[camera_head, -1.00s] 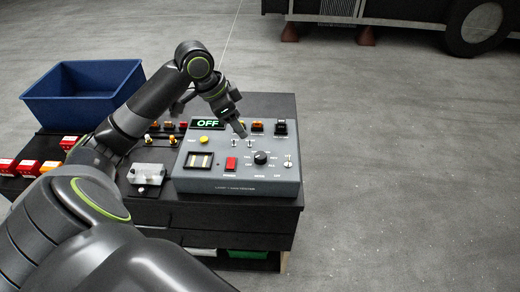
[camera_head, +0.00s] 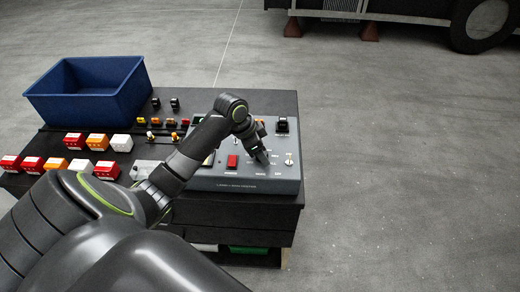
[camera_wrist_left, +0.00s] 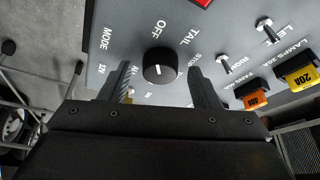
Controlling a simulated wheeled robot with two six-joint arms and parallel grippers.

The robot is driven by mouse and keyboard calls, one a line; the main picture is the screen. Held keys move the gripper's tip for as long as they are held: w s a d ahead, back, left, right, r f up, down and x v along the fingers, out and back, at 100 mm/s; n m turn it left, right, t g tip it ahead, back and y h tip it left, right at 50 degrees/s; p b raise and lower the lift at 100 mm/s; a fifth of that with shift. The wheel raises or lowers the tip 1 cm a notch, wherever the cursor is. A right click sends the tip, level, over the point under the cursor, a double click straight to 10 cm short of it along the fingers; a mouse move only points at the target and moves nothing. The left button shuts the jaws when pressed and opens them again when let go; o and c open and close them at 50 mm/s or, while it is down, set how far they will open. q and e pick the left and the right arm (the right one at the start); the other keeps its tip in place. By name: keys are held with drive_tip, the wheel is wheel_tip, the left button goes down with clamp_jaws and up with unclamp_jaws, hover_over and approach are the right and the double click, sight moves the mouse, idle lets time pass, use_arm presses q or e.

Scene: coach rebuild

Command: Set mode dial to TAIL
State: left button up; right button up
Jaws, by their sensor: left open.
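The black mode dial (camera_wrist_left: 160,60) sits on the grey control panel (camera_wrist_left: 110,20), with OFF, TAIL and STOP among the printed labels around it. A short white mark shows on the lower part of its top in the wrist view, away from OFF and TAIL. My left gripper (camera_wrist_left: 159,70) is open, one finger on each side of the dial with a visible gap to each. In the head view my left gripper (camera_head: 262,157) points down over the panel and hides the dial. My right gripper is not in view.
A red button (camera_head: 232,162) and a toggle switch (camera_head: 289,159) flank the gripper. Metal toggles (camera_wrist_left: 225,64) and fuses, orange (camera_wrist_left: 257,102) and yellow (camera_wrist_left: 299,78), are near the dial. A blue bin (camera_head: 90,92) and several coloured blocks (camera_head: 32,165) are left.

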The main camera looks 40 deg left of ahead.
use_arm(q)
drive_tip(key=shift+c, duration=1)
drive_tip(key=c, duration=0.8)
